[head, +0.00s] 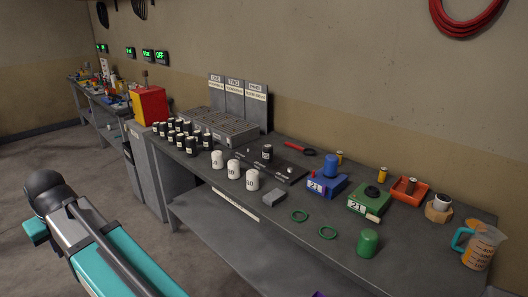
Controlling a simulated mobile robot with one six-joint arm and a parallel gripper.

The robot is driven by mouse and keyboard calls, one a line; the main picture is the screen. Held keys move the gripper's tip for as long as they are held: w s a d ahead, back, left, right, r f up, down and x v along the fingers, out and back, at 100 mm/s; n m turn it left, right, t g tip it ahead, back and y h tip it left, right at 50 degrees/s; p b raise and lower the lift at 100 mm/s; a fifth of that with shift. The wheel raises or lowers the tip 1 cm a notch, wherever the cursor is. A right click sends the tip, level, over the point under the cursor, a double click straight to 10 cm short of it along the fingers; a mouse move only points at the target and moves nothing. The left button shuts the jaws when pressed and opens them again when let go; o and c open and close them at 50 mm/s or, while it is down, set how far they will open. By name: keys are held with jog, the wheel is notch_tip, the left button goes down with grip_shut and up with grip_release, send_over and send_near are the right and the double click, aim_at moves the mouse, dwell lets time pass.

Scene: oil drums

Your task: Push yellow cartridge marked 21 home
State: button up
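Two small yellow cylinders stand at the back right of the bench, one behind the blue block (340,158) and one behind the green block (383,174). No number is readable on either, so I cannot tell which is the cartridge marked 21. The blue block (322,187) has a label that seems to read 21 and a blue cylinder (331,166) on top. The green block (366,205) also has a label like 21, with a dark round part on top and a small pale piece (373,219) at its front. My teal arm shows at lower left; my gripper is not identifiable.
A red-orange tray (425,196) holds a dark brown cylinder. A measuring jug (479,248) stands at the right edge. Green rings (299,216), a green cylinder (367,243) and white canisters (252,180) are in front.

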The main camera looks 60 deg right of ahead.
jog(key=shift+w+d, duration=0.1)
jog(key=shift+d, duration=0.1)
jog(key=shift+d, duration=0.25)
jog(key=s+d+r+m+g+h, duration=0.2)
jog(key=d+m, duration=0.7)
jog(key=d, duration=3)
jog(key=s+d+m+h, duration=0.2)
jog(key=s+d+m, duration=0.1)
jog(key=s+d, duration=0.8)
jog(key=s+d+m+g+p, duration=0.1)
jog(key=s+d+m, duration=0.1)
jog(key=s+d, duration=0.35)
jog(key=s+d+m, duration=0.1)
jog(key=s+d, duration=0.2)
jog(key=d, duration=0.6)
jog(key=s+d+m+g, duration=0.1)
jog(key=s+d, duration=0.5)
jog(key=s, duration=0.6)
jog(key=s+d+r+m+g, duration=0.1)
jog(key=s+d+m, duration=0.3)
jog(key=s, duration=0.9)
jog(key=s+d+r+m+g, duration=0.1)
jog(key=s+d+m, duration=0.2)
jog(key=s+d, duration=0.7)
jog(key=s, duration=0.3)
jog(key=shift+p, duration=0.3)
jog(key=shift+d+f, duration=0.1)
jog(key=shift+f, duration=0.1)
